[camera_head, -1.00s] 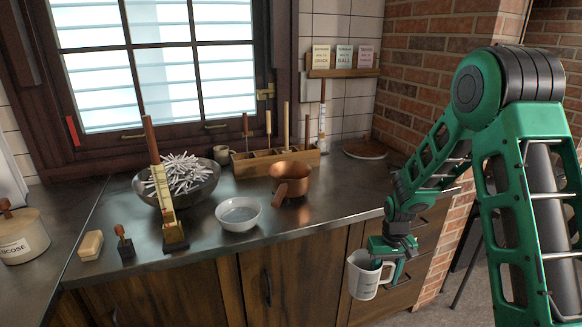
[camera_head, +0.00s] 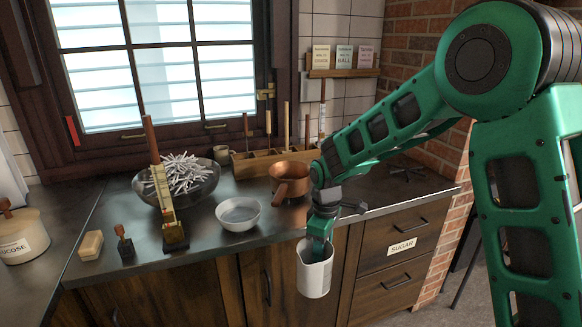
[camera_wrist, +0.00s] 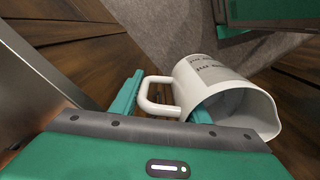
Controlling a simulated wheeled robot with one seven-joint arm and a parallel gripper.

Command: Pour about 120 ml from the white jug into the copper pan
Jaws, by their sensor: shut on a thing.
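The white jug (camera_head: 316,272) hangs in front of the counter's front edge, below the level of the counter top. My gripper (camera_head: 318,238) is shut on the jug at its top. In the wrist view the jug (camera_wrist: 222,95) shows its handle, printed text and open mouth, with one finger inside the mouth and another by the handle. What is in the jug cannot be made out. The copper pan (camera_head: 290,172) stands on the counter behind and to the left of the jug, its handle pointing toward the front. My arm partly covers the pan's right side.
A white bowl (camera_head: 238,220) with something clear in it stands left of the pan. A dark bowl of white sticks (camera_head: 180,174), a brass-coloured stand (camera_head: 170,225) and a wooden rack (camera_head: 262,162) are also on the counter. A drawer labelled sugar (camera_head: 402,247) is below right.

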